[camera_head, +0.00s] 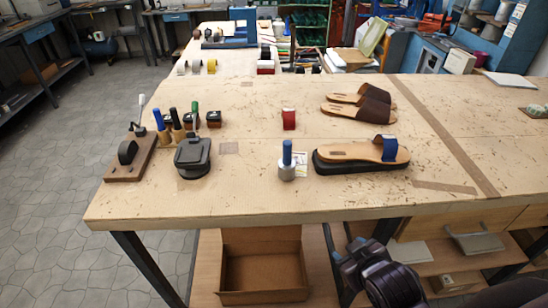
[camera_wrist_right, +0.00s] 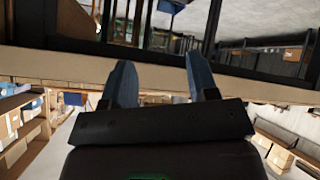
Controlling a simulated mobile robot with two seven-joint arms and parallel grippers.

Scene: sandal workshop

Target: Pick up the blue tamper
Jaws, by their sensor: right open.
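The blue tamper (camera_head: 287,158) stands upright on the workbench (camera_head: 240,207) near its front edge, with a blue handle on a silver metal base. It is left of a tan sandal with a blue strap (camera_head: 365,153). My right gripper (camera_head: 345,243) is low in front of the bench edge, to the right of the tamper and apart from it. In the right wrist view its two fingers (camera_wrist_right: 160,72) are spread with nothing between them. The tamper does not show in that view. My left gripper is not in view.
A dark grey press-like tool (camera_head: 192,157) and a wooden stand (camera_head: 130,160) are at the left. An open cardboard box (camera_head: 263,270) sits below.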

